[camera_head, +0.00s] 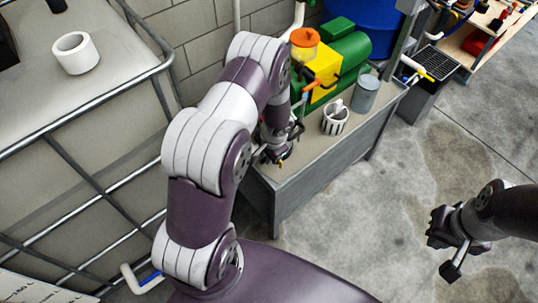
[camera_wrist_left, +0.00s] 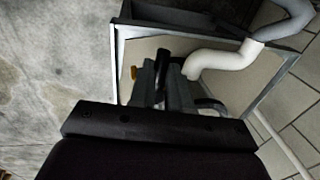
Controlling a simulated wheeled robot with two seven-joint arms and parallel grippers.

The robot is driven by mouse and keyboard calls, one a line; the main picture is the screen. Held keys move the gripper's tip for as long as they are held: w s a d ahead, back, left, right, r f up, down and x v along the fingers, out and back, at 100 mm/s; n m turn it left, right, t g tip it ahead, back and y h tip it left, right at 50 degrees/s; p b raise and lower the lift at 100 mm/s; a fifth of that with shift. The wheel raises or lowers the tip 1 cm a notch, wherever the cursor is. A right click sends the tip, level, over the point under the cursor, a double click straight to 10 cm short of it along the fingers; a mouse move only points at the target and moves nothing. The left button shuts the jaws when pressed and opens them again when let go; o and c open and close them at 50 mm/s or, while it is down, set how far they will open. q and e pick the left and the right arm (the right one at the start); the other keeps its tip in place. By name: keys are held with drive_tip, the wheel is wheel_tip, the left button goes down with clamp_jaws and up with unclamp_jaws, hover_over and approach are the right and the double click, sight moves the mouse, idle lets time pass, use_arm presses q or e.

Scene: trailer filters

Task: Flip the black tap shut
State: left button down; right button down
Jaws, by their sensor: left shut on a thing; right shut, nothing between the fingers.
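My left gripper (camera_head: 277,157) is low at the near left end of the grey bench, mostly covered by my own arm in the head view. In the left wrist view, its grey fingers (camera_wrist_left: 164,88) are shut on a dark piece (camera_wrist_left: 163,57) that shows between and past their tips. This looks like the black tap's handle; the tap's body and how far the handle is turned are hidden. A white bent pipe (camera_wrist_left: 222,61) runs close beside the fingers. My right gripper (camera_head: 452,243) is shut and empty over the floor at the right.
The grey bench (camera_head: 312,158) carries a white striped container (camera_head: 335,118), a grey cylinder (camera_head: 365,94) and a green and yellow machine (camera_head: 325,64). A caged tank (camera_head: 75,130) with a white roll (camera_head: 75,53) on top stands at the left.

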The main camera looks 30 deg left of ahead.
use_arm(q)
drive_tip(key=c, duration=1.1)
unclamp_jaws()
drive_tip(key=r+p, duration=0.1)
drive_tip(key=r, duration=0.3)
drive_tip(key=d+r, duration=0.1)
drive_tip(key=r, duration=0.3)
drive_tip(key=s+d+r+p, duration=0.1)
drive_tip(key=r, duration=0.3)
drive_tip(key=shift+d+r+p, duration=0.1)
drive_tip(key=shift+r+p, duration=0.1)
drive_tip(key=shift+p, duration=0.1)
drive_tip(key=s+d+r+n+p, duration=0.1)
drive_tip(key=s+d+r, duration=0.1)
drive_tip(key=s+r, duration=0.2)
drive_tip(key=s+d+r+n+h+p, duration=0.1)
drive_tip(key=s+d+r+n, duration=0.1)
drive_tip(key=s+r, duration=0.2)
drive_tip(key=s+d+r+n+h+p, duration=0.1)
drive_tip(key=s+d+r+p, duration=0.1)
drive_tip(key=s+r, duration=0.2)
drive_tip(key=shift+s+r+t, duration=0.15)
drive_tip(key=shift+s+r, duration=0.05)
drive_tip(key=shift+r, duration=0.65)
drive_tip(key=shift+s+r+t, duration=0.15)
drive_tip(key=shift+r, duration=0.65)
